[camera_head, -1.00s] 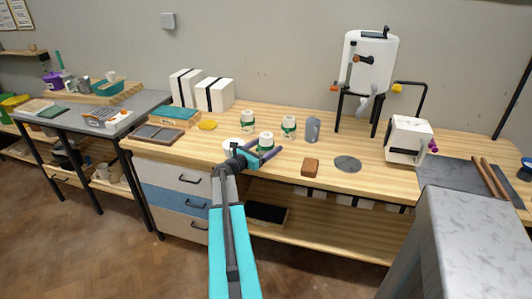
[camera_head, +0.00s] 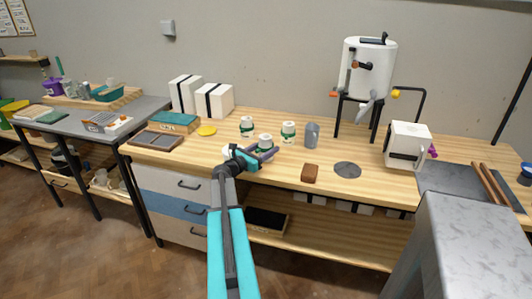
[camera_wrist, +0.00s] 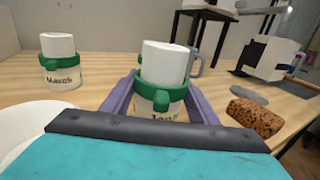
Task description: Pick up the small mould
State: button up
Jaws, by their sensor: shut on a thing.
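Three white cylindrical moulds with green bands stand out on the wooden bench. The front one (camera_head: 265,141) is between the purple fingers of my gripper (camera_head: 262,153), which is shut on it. In the wrist view this mould (camera_wrist: 164,64) is upright, with a finger on each side and partly hidden lettering on its label. I cannot tell clearly whether its base is off the bench. A second mould (camera_head: 247,124) stands behind to the left; it also shows in the wrist view (camera_wrist: 60,70). The third (camera_head: 288,130) stands behind to the right.
A white round thing (camera_wrist: 28,125) lies left of my gripper. A grey mug (camera_head: 312,134), a brown sponge-like block (camera_head: 310,173) and a grey disc (camera_head: 347,170) are to the right. A yellow disc (camera_head: 207,131) lies left. The bench front between has some free room.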

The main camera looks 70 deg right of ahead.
jog(key=shift+s+a+r, duration=0.1)
jog(key=shift+a+r, duration=0.3)
jog(key=shift+r, duration=0.45)
jog(key=s+a+r+b, duration=0.1)
jog(key=s+a+b, duration=0.1)
jog(key=a, duration=1.3)
jog(key=shift+r, duration=0.2)
jog(key=w+a+f+n+t+h, duration=0.1)
jog(key=w+a+n+t, duration=0.3)
jog(key=w+a, duration=1)
jog(key=w+a+f+n+t, duration=0.2)
jog(key=w+a+t, duration=0.4)
jog(key=w+a, duration=0.9)
jog(key=w+a+f+n+t+y, duration=0.1)
jog(key=w+a+n+t, duration=0.2)
jog(key=a, duration=1.4)
jog(key=w+a+f+n+t+y, duration=0.1)
jog(key=w+a, duration=0.6)
jog(key=a, duration=1.1)
jog(key=n+t+y, duration=0.1)
jog(key=n+t, duration=0.1)
jog(key=t, duration=0.1)
jog(key=shift+w+t, duration=0.15)
jog(key=shift+t, duration=0.25)
